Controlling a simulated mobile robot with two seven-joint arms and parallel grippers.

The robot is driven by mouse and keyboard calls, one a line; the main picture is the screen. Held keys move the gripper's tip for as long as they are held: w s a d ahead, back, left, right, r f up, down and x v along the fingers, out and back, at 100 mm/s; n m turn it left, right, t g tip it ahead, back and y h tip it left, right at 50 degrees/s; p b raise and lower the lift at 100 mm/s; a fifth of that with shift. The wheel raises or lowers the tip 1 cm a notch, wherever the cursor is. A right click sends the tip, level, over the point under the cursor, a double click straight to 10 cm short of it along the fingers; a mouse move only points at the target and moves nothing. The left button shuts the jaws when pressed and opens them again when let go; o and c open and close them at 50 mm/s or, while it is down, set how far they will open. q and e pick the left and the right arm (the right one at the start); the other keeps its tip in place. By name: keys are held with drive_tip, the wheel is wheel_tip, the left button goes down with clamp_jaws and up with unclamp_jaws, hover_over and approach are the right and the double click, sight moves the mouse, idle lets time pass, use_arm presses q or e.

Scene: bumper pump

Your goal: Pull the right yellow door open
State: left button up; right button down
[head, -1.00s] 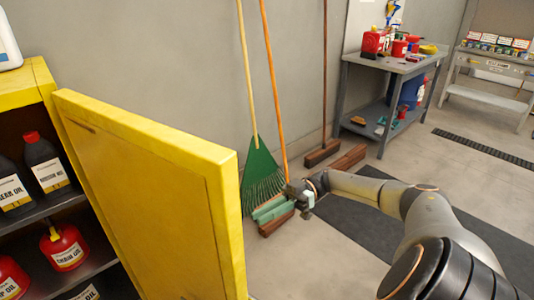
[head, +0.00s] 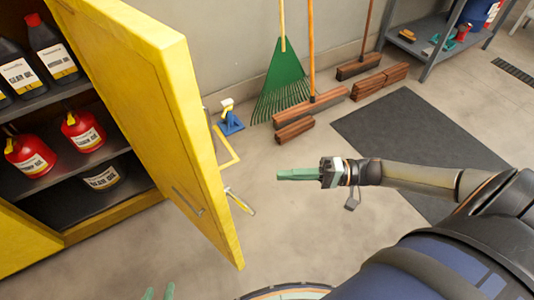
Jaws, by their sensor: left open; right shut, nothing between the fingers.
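The right yellow door (head: 135,90) stands swung out from the yellow cabinet, leaving the shelves exposed on its left. A narrow grey handle (head: 187,202) shows low on its visible face. My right gripper (head: 298,174) has its green fingers together and empty. It is to the right of the door's free edge, apart from it in the picture. Only the green fingertips of my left gripper (head: 158,293) show at the bottom edge, spread apart, below the door; the rest is out of frame.
Cabinet shelves (head: 85,160) hold dark bottles (head: 52,50) and red cans (head: 82,131). A green rake (head: 283,75) and brooms (head: 310,108) lean at the wall. A blue-and-white tool (head: 230,118) is on the floor beyond the door. A dark mat (head: 410,145) lies right.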

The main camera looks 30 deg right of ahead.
sight(210, 209)
drive_tip(key=x, duration=0.3)
drive_tip(key=s+x, duration=0.1)
drive_tip(key=x, duration=0.3)
drive_tip(key=a+x, duration=0.1)
drive_tip(key=x, duration=0.3)
drive_tip(key=shift+s+a+r, duration=0.1)
drive_tip(key=shift+s+a, duration=0.1)
drive_tip(key=shift+s, duration=0.1)
use_arm(q)
drive_tip(key=shift+w+a, duration=0.1)
drive_tip(key=shift+a, duration=0.05)
use_arm(e)
drive_tip(key=shift+s+a, duration=0.15)
drive_tip(key=shift+a, duration=0.4)
